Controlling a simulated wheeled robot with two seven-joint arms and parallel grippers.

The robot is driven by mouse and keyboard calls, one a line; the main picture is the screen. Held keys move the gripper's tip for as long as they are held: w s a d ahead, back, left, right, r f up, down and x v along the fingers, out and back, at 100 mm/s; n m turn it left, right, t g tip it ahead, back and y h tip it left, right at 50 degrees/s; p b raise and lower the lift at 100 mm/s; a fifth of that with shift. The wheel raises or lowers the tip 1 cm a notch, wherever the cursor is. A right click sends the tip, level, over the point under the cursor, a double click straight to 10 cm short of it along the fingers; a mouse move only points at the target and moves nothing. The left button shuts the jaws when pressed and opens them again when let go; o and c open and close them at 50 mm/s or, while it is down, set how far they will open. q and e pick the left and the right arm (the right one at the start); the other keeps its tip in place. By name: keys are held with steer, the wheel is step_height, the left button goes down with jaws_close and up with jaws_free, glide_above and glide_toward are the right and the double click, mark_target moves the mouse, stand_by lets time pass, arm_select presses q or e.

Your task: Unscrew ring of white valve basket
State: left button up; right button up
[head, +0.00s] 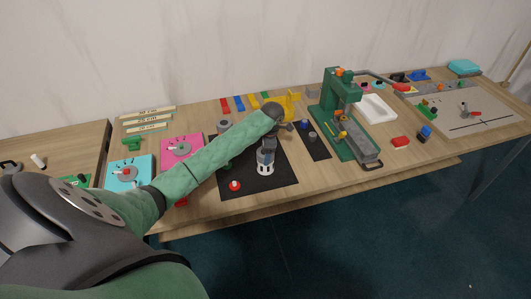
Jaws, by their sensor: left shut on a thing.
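The white valve basket (265,169) stands upright on the black mat (284,180), with slots in its lower wall. My left arm reaches in from the left, and my left gripper (267,151) points down over the basket's top. It is shut at the top of the basket, where a dark grey part shows. The ring itself is too small and too covered to make out apart from the fingers. My right gripper is out of view.
A red-and-white button (235,185) lies on the mat, left of the basket. A green press (340,110) stands to the right. Pink (176,150) and cyan (120,172) boards lie left. The mat's front right is clear.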

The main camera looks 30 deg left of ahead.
arm_select(q)
steer(key=shift+f+n, duration=0.15)
steer(key=shift+n, duration=1.15)
steer(key=shift+d, duration=0.1)
steer(key=shift+n, duration=0.9)
steer(key=shift+n+g, duration=0.3)
steer(key=shift+n, duration=0.3)
steer(key=shift+h, duration=0.3)
steer(key=shift+n, duration=1.5)
steer(key=o, duration=1)
steer(key=shift+o, duration=0.2)
